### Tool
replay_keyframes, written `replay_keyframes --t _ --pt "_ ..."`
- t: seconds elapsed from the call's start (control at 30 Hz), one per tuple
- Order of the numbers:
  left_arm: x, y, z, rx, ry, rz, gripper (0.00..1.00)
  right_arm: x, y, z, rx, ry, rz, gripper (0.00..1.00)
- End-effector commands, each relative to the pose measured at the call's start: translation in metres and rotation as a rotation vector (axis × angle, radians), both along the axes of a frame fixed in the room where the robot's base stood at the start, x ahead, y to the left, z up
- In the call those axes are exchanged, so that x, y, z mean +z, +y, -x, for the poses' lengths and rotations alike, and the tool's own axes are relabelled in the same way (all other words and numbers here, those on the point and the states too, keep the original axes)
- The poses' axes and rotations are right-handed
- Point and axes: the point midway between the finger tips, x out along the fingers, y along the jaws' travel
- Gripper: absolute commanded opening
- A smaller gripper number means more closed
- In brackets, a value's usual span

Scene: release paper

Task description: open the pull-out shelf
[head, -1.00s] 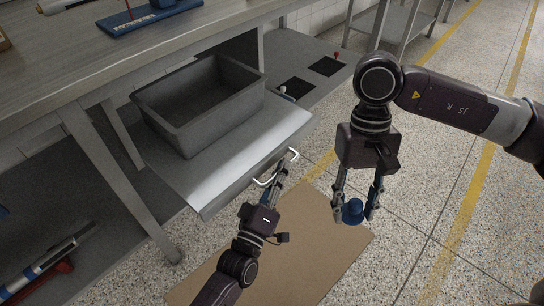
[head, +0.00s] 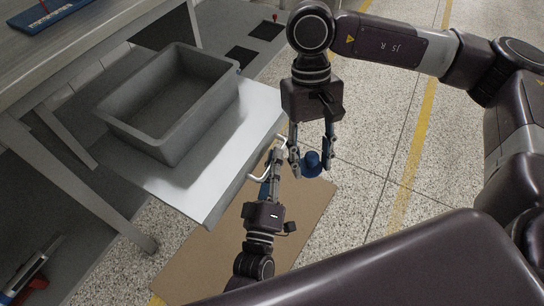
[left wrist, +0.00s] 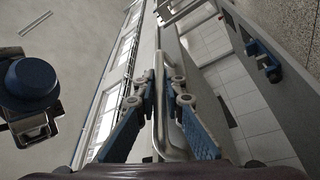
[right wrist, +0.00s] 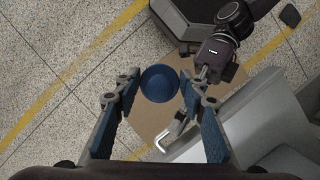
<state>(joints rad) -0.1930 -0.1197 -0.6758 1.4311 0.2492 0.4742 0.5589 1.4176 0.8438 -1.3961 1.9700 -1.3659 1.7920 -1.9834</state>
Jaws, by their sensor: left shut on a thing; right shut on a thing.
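The pull-out shelf (head: 247,115) is a light grey board that sticks out from under the workbench in the head view. It has a pale bar handle (head: 257,176) on its front edge. My left gripper (head: 275,160) is shut on the handle, and its fingers close around the bar (left wrist: 159,100) in the left wrist view. My right gripper (head: 310,168) is to the right of the handle, in front of the shelf. It is shut on a small blue round object (head: 313,160), which also shows between its fingers in the right wrist view (right wrist: 159,83).
A grey open bin (head: 178,147) sits on the shelf and looks empty. The workbench (head: 90,52) and its legs stand at the left. A brown mat (head: 215,263) lies on the speckled floor below. The floor at the right is clear.

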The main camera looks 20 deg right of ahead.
Motion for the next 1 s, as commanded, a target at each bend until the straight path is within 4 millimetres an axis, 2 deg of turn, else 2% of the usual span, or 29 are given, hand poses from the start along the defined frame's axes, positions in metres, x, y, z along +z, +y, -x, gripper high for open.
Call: replay_keyframes --t 0.1,0.13,0.2,0.57,0.67,1.0 --pt "-0.003 0.000 0.001 -0.001 0.005 -0.003 0.00 0.000 0.000 0.000 0.000 0.000 0.000 0.15" --pt "-0.003 0.000 0.001 -0.001 0.005 -0.003 0.11 0.000 0.000 0.000 0.000 0.000 0.000 0.15" --pt "-0.003 0.000 0.001 -0.001 0.005 -0.003 0.17 0.000 0.000 0.000 0.000 0.000 0.000 0.15" --pt "-0.003 0.003 0.005 0.000 0.002 -0.001 0.17 0.000 0.000 0.000 0.000 0.000 0.000 0.15" --pt "-0.007 0.010 0.017 0.000 0.004 -0.002 0.17 0.000 0.000 0.000 0.000 0.000 0.000 0.15" --pt "-0.021 0.042 0.079 -0.002 0.006 -0.004 0.17 0.000 0.000 0.000 0.000 0.000 0.000 0.15"
